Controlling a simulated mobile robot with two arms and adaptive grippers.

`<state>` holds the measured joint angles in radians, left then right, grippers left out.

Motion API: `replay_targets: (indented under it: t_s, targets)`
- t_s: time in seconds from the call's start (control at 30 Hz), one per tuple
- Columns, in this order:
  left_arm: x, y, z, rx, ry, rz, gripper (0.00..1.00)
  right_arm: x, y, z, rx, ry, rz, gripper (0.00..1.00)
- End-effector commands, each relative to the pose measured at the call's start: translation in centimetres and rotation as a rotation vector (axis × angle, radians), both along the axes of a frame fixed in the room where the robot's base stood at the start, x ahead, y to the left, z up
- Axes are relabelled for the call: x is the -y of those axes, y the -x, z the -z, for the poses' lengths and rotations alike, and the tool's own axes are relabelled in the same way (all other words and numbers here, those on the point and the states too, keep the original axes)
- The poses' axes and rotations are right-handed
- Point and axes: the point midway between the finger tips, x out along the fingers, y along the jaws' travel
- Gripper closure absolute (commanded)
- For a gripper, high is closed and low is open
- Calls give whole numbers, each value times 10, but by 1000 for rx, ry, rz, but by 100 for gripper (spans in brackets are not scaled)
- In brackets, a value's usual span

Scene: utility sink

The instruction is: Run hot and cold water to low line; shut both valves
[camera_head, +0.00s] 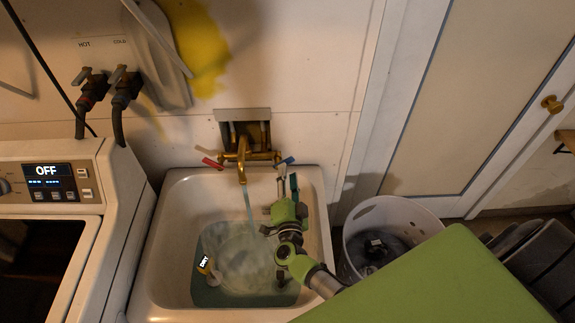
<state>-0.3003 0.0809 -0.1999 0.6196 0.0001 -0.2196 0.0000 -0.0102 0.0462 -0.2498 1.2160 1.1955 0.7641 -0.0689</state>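The brass faucet (242,158) is on the wall above the white utility sink (180,196). A stream of water (248,205) runs from its spout. Cloudy, bubbling water (240,265) covers the sink's bottom; I cannot make out a low line. The red hot valve handle (211,163) sticks out to the left of the faucet, and the blue cold valve handle (286,161) to the right. My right gripper (283,178) is over the sink's back right part, its fingertips just below the blue handle. Contact and finger opening are unclear. My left gripper is out of view.
A washing machine (62,190) with an OFF display stands left of the sink. Hoses hang from wall taps labelled HOT and COLD (105,88). A white basket (395,214) stands right of the sink, by a door (460,100). A tag reading DIRTY (204,262) shows in the sink.

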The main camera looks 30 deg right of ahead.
Motion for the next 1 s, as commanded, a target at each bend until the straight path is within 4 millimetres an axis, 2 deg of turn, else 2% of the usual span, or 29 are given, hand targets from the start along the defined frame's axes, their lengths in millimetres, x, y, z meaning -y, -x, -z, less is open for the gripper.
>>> replay_targets:
  t_s: [0.1,0.3,0.47,1.0]
  targets:
    - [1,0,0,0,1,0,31,-12,24,1,-3,-2,0,68]
    - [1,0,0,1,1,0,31,-23,48,1,-2,0,-1,68]
    - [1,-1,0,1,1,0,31,-26,54,0,-1,0,-1,68]
    - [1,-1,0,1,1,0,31,-26,53,0,-1,0,-1,68]
